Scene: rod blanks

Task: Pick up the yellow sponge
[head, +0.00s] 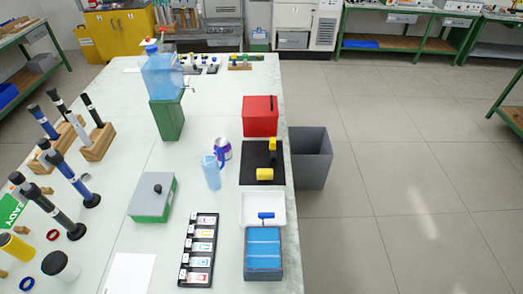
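A yellow block (265,174), which looks like the sponge, lies near the front edge of a black mat (250,160) close to the table's right edge. A second, smaller yellow item (272,144) is on the same mat behind it, with a dark part below it; it is too small to tell what it is. Neither of my grippers shows in the head view. Nothing covers the yellow block.
A red box (260,116) stands behind the mat, and a white tray (262,208) and a blue-topped container (263,250) stand in front. A blue jug (211,172) and a can (222,149) are to the left. A grey bin (311,160) stands beside the table.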

